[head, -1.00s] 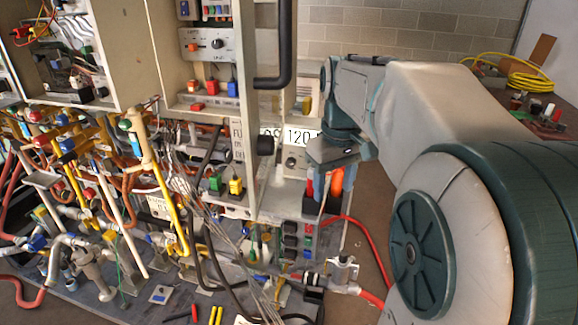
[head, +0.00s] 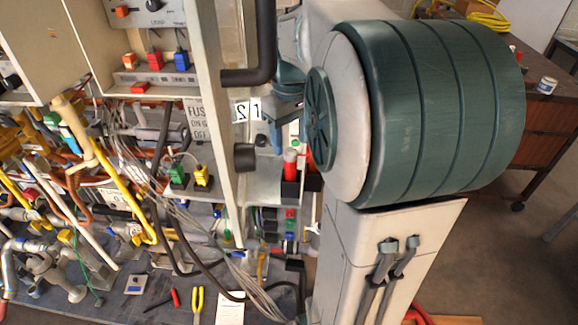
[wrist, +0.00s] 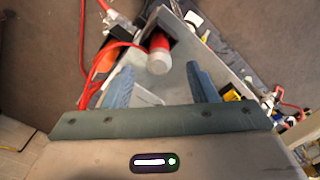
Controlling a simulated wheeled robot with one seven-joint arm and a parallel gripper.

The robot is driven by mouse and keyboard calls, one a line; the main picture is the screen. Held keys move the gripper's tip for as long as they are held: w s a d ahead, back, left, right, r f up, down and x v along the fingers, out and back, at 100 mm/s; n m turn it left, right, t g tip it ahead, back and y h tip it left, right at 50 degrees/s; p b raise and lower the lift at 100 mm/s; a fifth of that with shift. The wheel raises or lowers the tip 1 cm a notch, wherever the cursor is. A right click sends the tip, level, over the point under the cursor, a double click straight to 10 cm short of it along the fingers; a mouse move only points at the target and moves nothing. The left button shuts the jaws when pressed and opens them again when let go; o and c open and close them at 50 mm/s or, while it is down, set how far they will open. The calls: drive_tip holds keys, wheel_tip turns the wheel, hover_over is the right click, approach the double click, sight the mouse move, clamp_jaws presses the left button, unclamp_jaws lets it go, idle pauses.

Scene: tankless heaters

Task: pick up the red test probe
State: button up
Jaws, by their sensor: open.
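A red probe (head: 290,163) with a pale top stands upright in a dark holder at the right end of the panel bench, beside my arm. In the wrist view the red probe (wrist: 160,52) lies ahead of and between my fingertips, its pale end towards me. My gripper (wrist: 158,74) is open, with its two blue fingers apart on either side of the probe's line and nothing held. In the head view my gripper (head: 288,142) is just above the probe, partly hidden by my arm. I cannot tell whether the fingers touch it.
An orange object (wrist: 105,62) stands close left of the probe in the wrist view, with a red cable (wrist: 83,45) looping near the left finger. A black handle (head: 264,50) juts from the panel. A smaller red and black tool (head: 176,297) lies on the bench.

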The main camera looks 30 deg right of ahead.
sight(291, 164)
wheel_tip(291, 164, down, 8)
drive_tip(key=shift+f+p, duration=0.1)
drive_tip(key=shift+p, duration=0.5)
drive_tip(key=shift+d, duration=0.1)
clamp_jaws()
drive_tip(key=shift+w, duration=0.1)
wheel_tip(291, 164, up, 10)
drive_tip(key=shift+r+b, duration=0.1)
drive_tip(key=shift+b, duration=0.4)
drive_tip(key=c, duration=0.9)
unclamp_jaws()
